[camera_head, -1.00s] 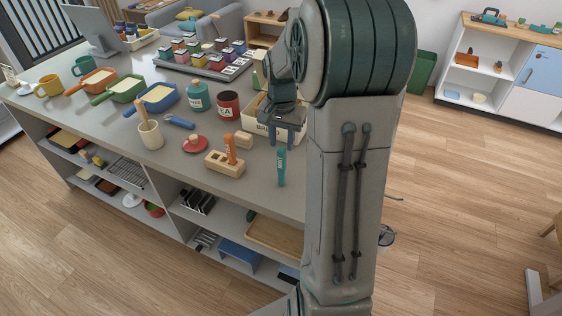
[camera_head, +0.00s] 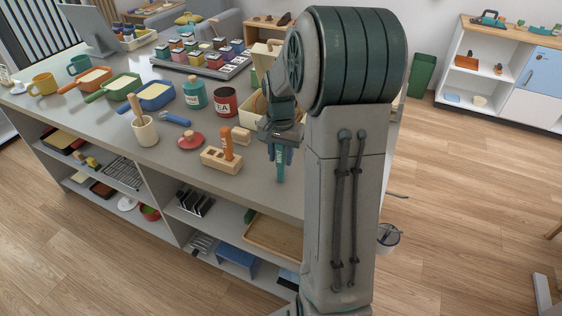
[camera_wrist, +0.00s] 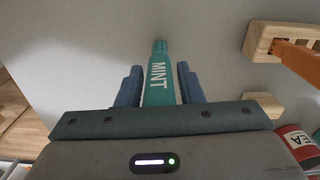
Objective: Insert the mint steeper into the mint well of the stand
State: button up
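The mint steeper (camera_head: 281,174) is a slim teal piece near the counter's front edge. The wrist view shows its "MINT" lettering and dotted far end (camera_wrist: 160,72). My gripper (camera_head: 280,155) is down over it, with one blue finger on each side of it in the wrist view (camera_wrist: 160,84). The fingers look open, with no clear grip on the steeper. The wooden stand (camera_head: 221,162) is to the left in the head view and at the upper right in the wrist view (camera_wrist: 262,40). I cannot tell which well is mint.
A red lidded piece (camera_head: 190,139), a wooden block (camera_head: 241,136) and a red tea tin (camera_head: 225,102) are near the stand. A cream box (camera_head: 257,113) is behind my gripper. The counter (camera_head: 180,180) in front of the stand is clear.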

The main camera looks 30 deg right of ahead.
jog(key=c, duration=0.7)
jog(key=shift+r+p, duration=2.55)
jog(key=shift+r, duration=0.9)
jog(key=shift+s+f, duration=0.1)
